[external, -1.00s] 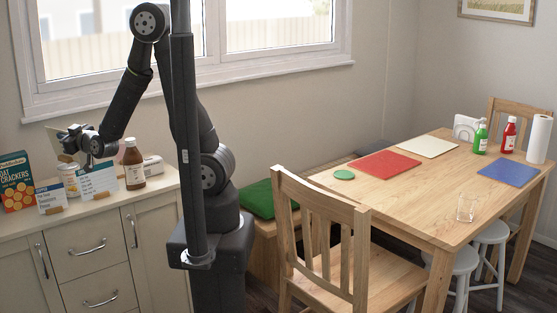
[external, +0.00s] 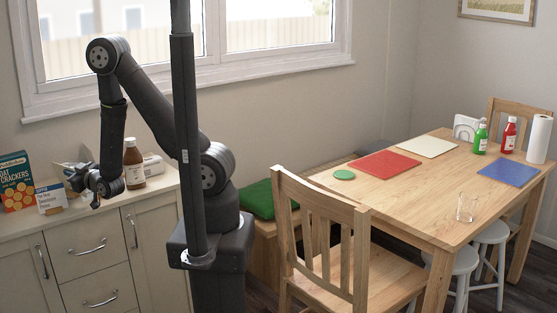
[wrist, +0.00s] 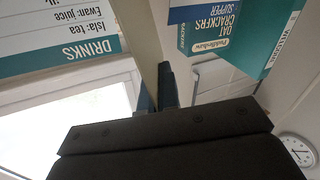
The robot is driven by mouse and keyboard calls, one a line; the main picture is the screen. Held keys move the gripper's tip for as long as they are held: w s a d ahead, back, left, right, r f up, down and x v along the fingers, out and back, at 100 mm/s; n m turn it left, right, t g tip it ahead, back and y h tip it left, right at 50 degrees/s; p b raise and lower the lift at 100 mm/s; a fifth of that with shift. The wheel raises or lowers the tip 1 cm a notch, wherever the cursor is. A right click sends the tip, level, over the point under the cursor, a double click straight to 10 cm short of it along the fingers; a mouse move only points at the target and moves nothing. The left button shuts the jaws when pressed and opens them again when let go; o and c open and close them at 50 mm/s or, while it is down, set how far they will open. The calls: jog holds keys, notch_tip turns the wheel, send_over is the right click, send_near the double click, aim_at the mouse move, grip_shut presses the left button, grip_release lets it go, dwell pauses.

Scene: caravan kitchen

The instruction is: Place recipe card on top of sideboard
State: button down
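My gripper (external: 76,174) is low over the left part of the sideboard (external: 155,188). In the wrist view, its two dark fingertips (wrist: 158,88) are closed on a thin beige card, the recipe card (wrist: 138,35), seen nearly edge-on. The card's printed face cannot be read. In the external view the arm largely hides it. I cannot tell whether its lower edge touches the sideboard top.
A supper card (external: 51,198) on a wooden stand and a cracker box (external: 14,182) stand at left. A drinks card (wrist: 60,35) shows close by in the wrist view. A brown bottle (external: 133,164) stands right of my gripper. The sideboard's right front is clear.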

jog(key=shift+f, duration=1.75)
jog(key=c, duration=2.1)
grip_release()
jog(key=shift+f, duration=0.15)
jog(key=o, duration=0.4)
jog(key=v, duration=1.2)
jog(key=shift+r, duration=0.2)
